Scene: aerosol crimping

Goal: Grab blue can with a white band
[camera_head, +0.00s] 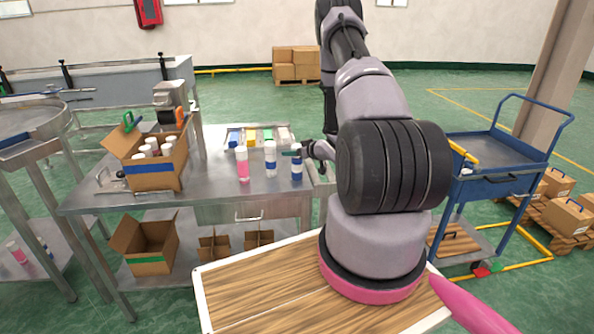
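The blue can with a white band (297,167) stands upright at the right end of the steel table. A white and blue can (270,160) and a pink can with a white top (242,165) stand to its left. My gripper (300,151) is beside the top of the blue can, reaching in from the right. Its dark fingers are small and overlap the can in the picture. I cannot tell whether they touch it or how far apart they are.
The steel table (215,196) also holds an open cardboard box (155,178) of white-topped cans at left and a tray of coloured items (258,137) behind the cans. A blue trolley (500,150) stands at right. Bare tabletop lies between box and cans.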

